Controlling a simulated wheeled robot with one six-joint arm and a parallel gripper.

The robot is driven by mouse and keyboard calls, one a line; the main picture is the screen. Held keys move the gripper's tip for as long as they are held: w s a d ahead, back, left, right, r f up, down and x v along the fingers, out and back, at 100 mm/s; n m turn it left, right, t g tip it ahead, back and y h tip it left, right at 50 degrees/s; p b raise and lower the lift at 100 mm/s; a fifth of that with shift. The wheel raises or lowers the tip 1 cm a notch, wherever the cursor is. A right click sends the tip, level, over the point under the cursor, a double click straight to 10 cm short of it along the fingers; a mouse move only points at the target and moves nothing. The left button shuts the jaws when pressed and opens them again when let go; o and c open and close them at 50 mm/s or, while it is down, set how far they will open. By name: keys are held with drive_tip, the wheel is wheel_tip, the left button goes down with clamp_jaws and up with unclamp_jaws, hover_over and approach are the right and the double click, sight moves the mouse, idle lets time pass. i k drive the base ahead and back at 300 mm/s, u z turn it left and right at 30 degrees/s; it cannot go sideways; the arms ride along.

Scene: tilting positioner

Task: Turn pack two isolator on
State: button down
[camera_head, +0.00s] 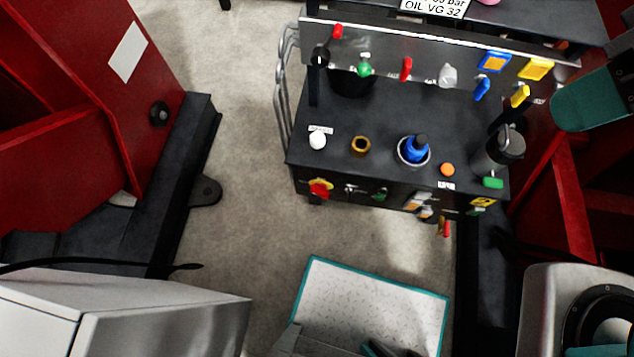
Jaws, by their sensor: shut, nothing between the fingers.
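A black hydraulic unit (330,110) stands in the upper middle of the head view, with many controls. On its front face is a red rotary knob on a yellow plate (320,188), at the left end. A small silver control (349,189) and a green control (380,194) sit to its right. Orange-and-white parts (416,201) and a yellow plate (482,203) are further right. The labels are too small to read, so I cannot tell which control is the pack two isolator.
The unit's top has a white knob (318,140), brass fitting (360,146) and blue knob (417,148). Coloured levers line the rear panel, including a red one (405,69). Red steel frames flank it at left (60,150) and right (562,180).

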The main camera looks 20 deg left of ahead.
sight(319, 189)
drive_tip(key=k, duration=0.7)
drive_tip(key=u, duration=0.8)
drive_tip(key=i, duration=0.45)
drive_tip(key=z, duration=0.05)
drive_tip(key=k, duration=1.1)
drive_tip(key=z, duration=0.45)
drive_tip(key=i, duration=0.65)
drive_tip(key=u, duration=0.55)
